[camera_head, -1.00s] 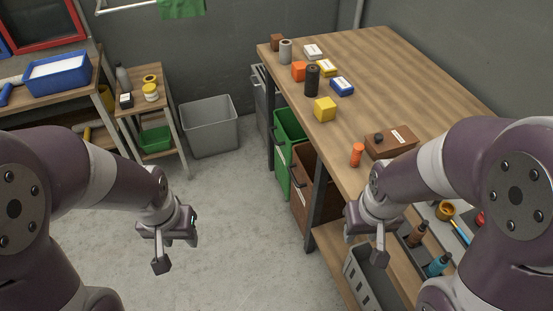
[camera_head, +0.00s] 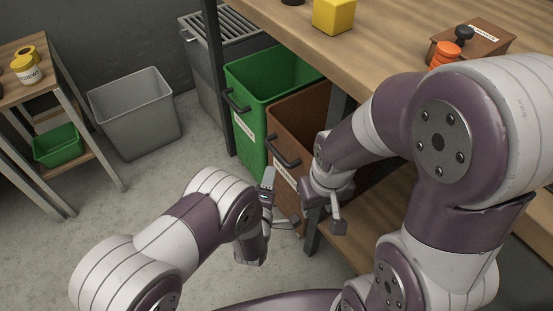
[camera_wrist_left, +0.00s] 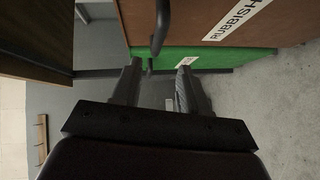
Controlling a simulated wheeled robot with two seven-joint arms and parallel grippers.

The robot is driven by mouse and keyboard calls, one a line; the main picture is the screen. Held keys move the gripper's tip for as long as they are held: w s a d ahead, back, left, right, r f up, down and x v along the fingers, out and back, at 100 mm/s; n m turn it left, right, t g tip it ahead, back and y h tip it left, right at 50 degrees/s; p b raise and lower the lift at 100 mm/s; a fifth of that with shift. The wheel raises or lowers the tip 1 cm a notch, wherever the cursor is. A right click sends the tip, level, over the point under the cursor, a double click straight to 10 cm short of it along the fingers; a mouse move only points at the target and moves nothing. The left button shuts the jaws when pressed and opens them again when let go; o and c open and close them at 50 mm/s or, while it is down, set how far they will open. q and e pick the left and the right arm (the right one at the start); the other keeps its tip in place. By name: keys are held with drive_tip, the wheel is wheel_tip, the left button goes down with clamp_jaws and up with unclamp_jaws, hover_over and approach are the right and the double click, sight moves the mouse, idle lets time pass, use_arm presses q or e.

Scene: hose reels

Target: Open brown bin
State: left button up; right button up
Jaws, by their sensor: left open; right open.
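The brown bin (camera_head: 286,122) stands under the workbench, right of the green bin, with a dark handle (camera_head: 283,152) on its front. Part of its open top shows below the bench edge. My right arm hides its right part. My left gripper (camera_head: 281,200) is open, just in front of and below the handle. In the left wrist view, the brown front (camera_wrist_left: 195,18) carries a "RUBBISH" label, and its dark handle (camera_wrist_left: 162,28) lies ahead of the gap between my open fingers (camera_wrist_left: 157,72). My right gripper (camera_head: 321,217) is open and empty by the bench leg.
The green bin (camera_head: 245,130) has its own handle. A grey bin (camera_head: 138,118) stands on the floor at left, beside a small shelf table (camera_head: 22,85). The workbench top (camera_head: 385,50) holds a yellow block and a brown box.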

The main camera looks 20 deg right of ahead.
sight(275, 150)
use_arm(q)
drive_tip(key=b+x, duration=0.4)
drive_tip(key=x, duration=0.7)
drive_tip(key=shift+a, duration=0.15)
drive_tip(key=shift+w+r, duration=0.15)
drive_tip(key=shift+w, duration=0.25)
clamp_jaws()
